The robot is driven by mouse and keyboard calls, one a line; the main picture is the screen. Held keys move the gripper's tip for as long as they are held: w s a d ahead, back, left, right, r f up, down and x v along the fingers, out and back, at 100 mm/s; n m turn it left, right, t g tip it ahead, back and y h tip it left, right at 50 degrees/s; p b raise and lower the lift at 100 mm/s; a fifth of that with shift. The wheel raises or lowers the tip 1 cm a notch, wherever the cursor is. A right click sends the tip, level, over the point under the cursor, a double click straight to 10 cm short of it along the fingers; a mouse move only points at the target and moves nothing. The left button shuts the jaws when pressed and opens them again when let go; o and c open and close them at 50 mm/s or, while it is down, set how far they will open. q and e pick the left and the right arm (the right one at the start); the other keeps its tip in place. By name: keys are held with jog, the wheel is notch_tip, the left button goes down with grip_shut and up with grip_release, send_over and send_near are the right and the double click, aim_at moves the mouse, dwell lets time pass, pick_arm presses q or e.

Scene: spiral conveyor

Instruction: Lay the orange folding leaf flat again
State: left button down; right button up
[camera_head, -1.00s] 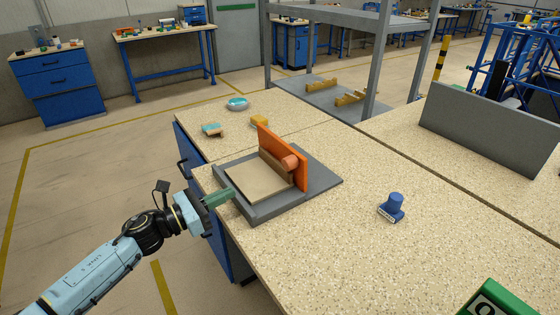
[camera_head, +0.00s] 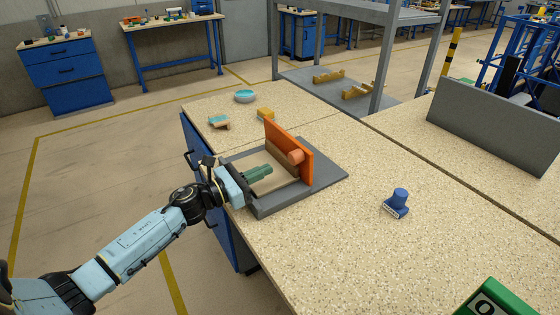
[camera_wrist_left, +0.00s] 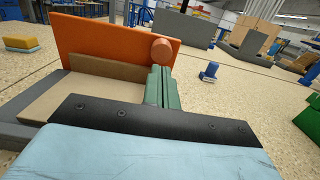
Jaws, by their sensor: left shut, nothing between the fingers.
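The orange folding leaf (camera_head: 289,145) stands upright on the grey base (camera_head: 325,176), at the right side of a tan panel (camera_head: 285,189). A salmon-coloured round knob (camera_head: 296,156) sticks out from the leaf's near face. In the left wrist view the leaf (camera_wrist_left: 110,42) fills the upper left and the knob (camera_wrist_left: 163,49) shows just beyond my fingertips. My left gripper (camera_head: 268,170), with green fingers, is shut and empty, over the tan panel and pointing at the leaf. The wrist view shows its fingers (camera_wrist_left: 160,78) together, close to the knob; I cannot tell whether they touch. My right gripper is not in view.
A blue stamp-like object (camera_head: 397,203) stands to the right on the speckled worktop. A yellow block (camera_head: 265,114), a brush-like block (camera_head: 219,122) and a teal dish (camera_head: 245,96) lie behind the base. A green object (camera_head: 495,300) is at the near right.

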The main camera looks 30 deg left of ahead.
aim_at(290, 158)
pick_arm(q)
jog(key=x, duration=0.5)
jog(key=shift+w+d+p, duration=0.2)
jog(key=shift+w+p, duration=0.1)
jog(key=shift+p, duration=0.1)
